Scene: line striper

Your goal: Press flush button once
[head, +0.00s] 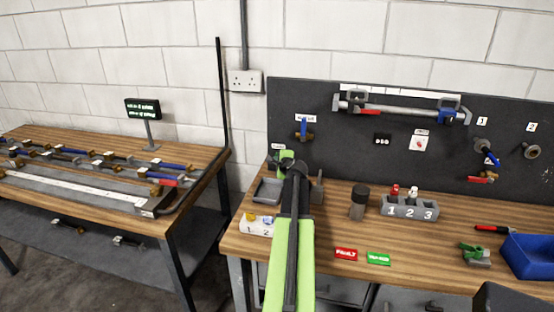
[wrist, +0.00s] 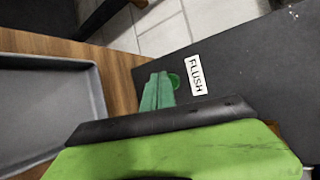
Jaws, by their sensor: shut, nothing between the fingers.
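The flush button is a small round green button (wrist: 175,80) on the dark back panel, beside a white label (wrist: 196,75) reading FLUSH in the wrist view. My gripper (wrist: 158,91) has green fingers, shut and empty. Its tips lie right beside the button and cover part of its edge; I cannot tell whether they touch it. In the head view my gripper (head: 285,158) is at the left end of the panel, just below a small white label (head: 278,146). There the button is hidden or too small to make out.
A grey tray (wrist: 55,108) lies on the wooden bench beside my gripper. A blue-handled valve (head: 304,129) hangs on the panel to the right. A dark cylinder (head: 358,203) and a numbered grey block (head: 408,207) stand further right. A second bench (head: 60,143) is at left.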

